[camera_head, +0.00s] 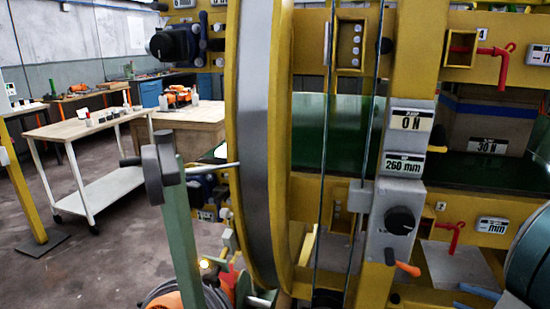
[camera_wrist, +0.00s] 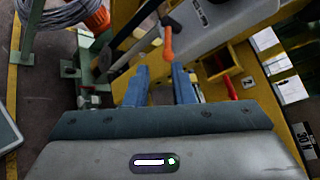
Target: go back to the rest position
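My gripper (camera_wrist: 159,80) shows in the wrist view with its two blue fingers apart and nothing visible between them. Just beyond the fingertips is a small lever with an orange handle (camera_wrist: 168,40), attached to a grey control box (camera_wrist: 215,18). I cannot tell whether the fingers touch it; a gap seems to show. In the head view the same kind of orange-handled lever (camera_head: 408,268) sticks out low on the grey box (camera_head: 393,225) with a black knob. My gripper is not clearly seen in the head view.
The yellow machine frame (camera_head: 415,75) with a large ring (camera_head: 256,130) fills the middle and right, close ahead. A green post (camera_head: 183,240) stands before it. A white cart (camera_head: 95,190) and wooden bench (camera_head: 200,120) stand back left. Floor (camera_head: 105,260) at left is clear.

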